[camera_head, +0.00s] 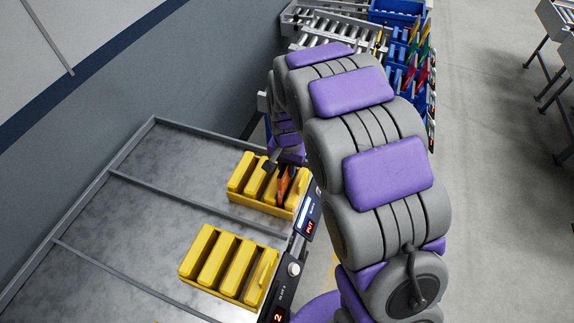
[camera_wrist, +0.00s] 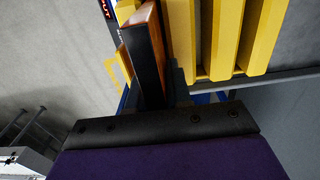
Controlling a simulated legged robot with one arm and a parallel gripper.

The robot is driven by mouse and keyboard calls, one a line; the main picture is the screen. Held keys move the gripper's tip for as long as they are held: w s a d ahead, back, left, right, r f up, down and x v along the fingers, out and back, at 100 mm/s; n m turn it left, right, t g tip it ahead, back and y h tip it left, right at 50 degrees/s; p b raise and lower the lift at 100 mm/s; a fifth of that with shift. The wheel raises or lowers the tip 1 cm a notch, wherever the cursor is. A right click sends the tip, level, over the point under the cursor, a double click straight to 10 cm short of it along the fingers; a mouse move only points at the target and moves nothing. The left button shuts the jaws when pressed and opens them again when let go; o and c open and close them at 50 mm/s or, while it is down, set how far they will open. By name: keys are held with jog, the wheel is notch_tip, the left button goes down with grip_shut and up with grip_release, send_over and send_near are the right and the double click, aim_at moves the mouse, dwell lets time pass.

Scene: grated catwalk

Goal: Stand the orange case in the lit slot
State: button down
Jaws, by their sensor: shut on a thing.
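The orange case (camera_head: 285,186) is held by my gripper (camera_head: 277,172) at the far yellow slotted rack. In the head view it stands roughly upright at the rack's right part, its lower end among the yellow dividers. How deep it sits, and whether it touches the rack floor, is hidden. In the wrist view the orange case (camera_wrist: 152,18) shows as a strip along a black finger, beside the yellow dividers (camera_wrist: 222,40). The far rack (camera_head: 262,206) has a lit display reading PUT (camera_head: 309,226) at its right end. Which slot is lit cannot be told.
A nearer yellow rack (camera_head: 212,287) stands on the grey metal shelf (camera_head: 130,220), with a display showing 2 (camera_head: 277,317) beside it. Blue bins (camera_head: 398,12) and a roller conveyor (camera_head: 325,27) are at the back. A wall rises on the left. Open floor (camera_head: 490,180) lies right.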

jog(key=shift+f, duration=0.2)
jog(key=c, duration=1)
grip_release()
jog(key=shift+o, duration=0.5)
jog(key=o, duration=0.3)
jog(key=shift+o, duration=0.2)
jog(key=shift+r, duration=0.1)
jog(key=shift+r+p, duration=1.05)
jog(key=shift+r, duration=2.9)
